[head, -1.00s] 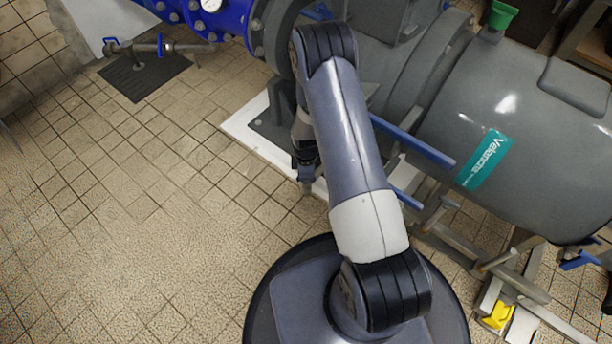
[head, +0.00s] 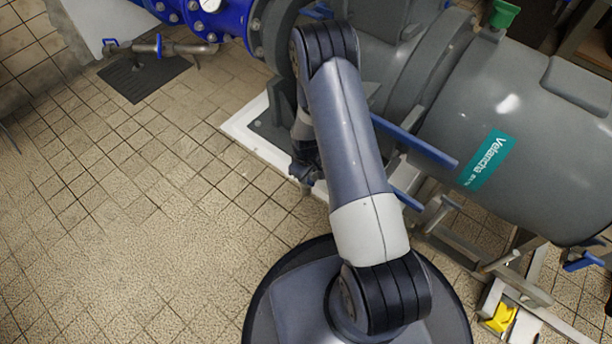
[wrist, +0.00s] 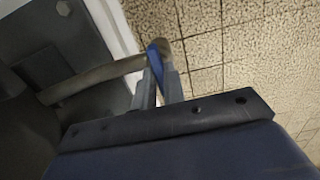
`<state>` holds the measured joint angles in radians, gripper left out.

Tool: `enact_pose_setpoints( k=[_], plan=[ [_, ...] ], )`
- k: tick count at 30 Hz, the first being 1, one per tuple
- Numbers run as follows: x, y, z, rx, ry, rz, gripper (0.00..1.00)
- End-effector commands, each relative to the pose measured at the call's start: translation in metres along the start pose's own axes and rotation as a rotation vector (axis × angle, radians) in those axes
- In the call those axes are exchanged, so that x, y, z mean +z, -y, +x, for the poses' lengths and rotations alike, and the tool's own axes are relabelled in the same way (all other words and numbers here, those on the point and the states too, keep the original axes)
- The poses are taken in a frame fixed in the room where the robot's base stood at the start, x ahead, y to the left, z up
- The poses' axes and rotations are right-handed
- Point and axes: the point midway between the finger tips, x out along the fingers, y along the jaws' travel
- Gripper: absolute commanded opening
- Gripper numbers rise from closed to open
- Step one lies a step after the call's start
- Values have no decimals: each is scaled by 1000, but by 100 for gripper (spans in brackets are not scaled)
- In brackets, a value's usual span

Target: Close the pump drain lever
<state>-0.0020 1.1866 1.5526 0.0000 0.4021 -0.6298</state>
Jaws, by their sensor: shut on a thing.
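A blue lever (wrist: 155,62) sits near the end of a thin metal drain pipe (wrist: 112,75) beside the pump base. In the wrist view the lever runs across the pipe, between the fingers of my gripper (wrist: 160,88). My gripper is shut on the lever. In the head view my gripper (head: 304,172) is at the edge of the pale plinth, low beside the pump, and my arm hides part of it. Only a small bit of blue shows there, and the lever's full angle cannot be told.
The large grey pump body (head: 530,130) stands to the right, with a blue bar (head: 415,140) sticking out near my arm. A white plinth edge (head: 250,135) lies beside the gripper. Blue pipework (head: 228,15) is at the top. The tiled floor (head: 130,230) at left is clear.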

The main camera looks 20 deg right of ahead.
Motion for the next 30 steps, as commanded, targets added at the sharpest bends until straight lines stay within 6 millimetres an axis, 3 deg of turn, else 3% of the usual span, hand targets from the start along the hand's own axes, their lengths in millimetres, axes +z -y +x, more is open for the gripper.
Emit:
enact_pose_setpoints(
  k=[15, 16, 23, 30],
  plan=[
    [0, 0, 0, 0, 0, 21, 0],
    [0, 0, 0, 0, 0, 21, 13],
    [0, 0, 0, 0, 0, 20, 31],
    [0, 0, 0, 0, 0, 19, 33]
  ],
)
